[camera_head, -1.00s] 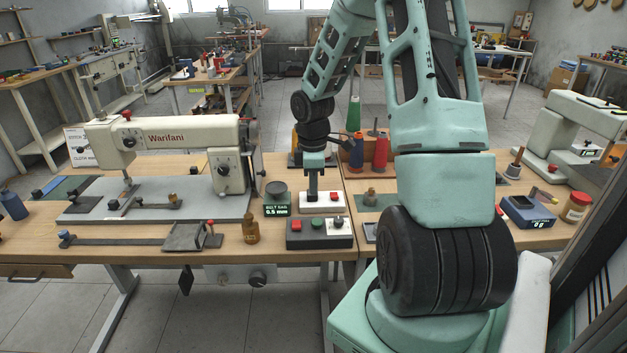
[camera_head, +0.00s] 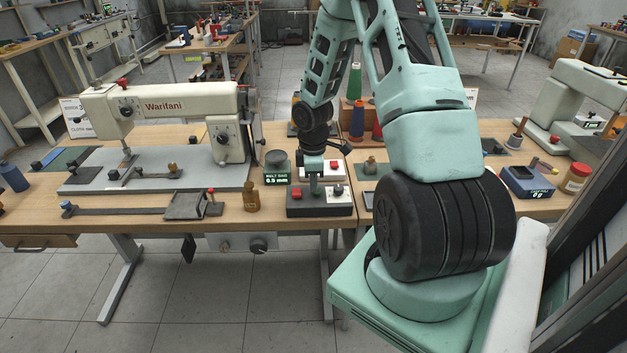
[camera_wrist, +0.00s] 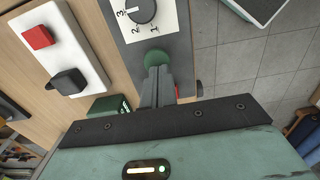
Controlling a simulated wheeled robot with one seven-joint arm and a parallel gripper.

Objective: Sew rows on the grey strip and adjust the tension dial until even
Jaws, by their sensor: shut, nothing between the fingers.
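My gripper (camera_head: 314,191) is shut and empty, pointing down over the grey control box (camera_head: 300,209). In the wrist view its fingertips (camera_wrist: 157,70) meet or overlap the round green button (camera_wrist: 158,58); I cannot tell whether it is pressed. Beside the button is a black dial (camera_wrist: 141,9) on a white plate marked 1, 2, 3. The cream sewing machine (camera_head: 170,104) stands on its grey plate (camera_head: 90,187) at the left, with a dark knob (camera_head: 221,138) on its body. Dark cloth-like pieces (camera_head: 70,157) lie at its left; I cannot identify the grey strip or its stitching.
A white panel (camera_wrist: 62,45) with a red button and black knob lies behind the box. A display (camera_head: 277,180) reads 0.5 mm. Thread cones (camera_head: 357,118) stand behind my arm.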

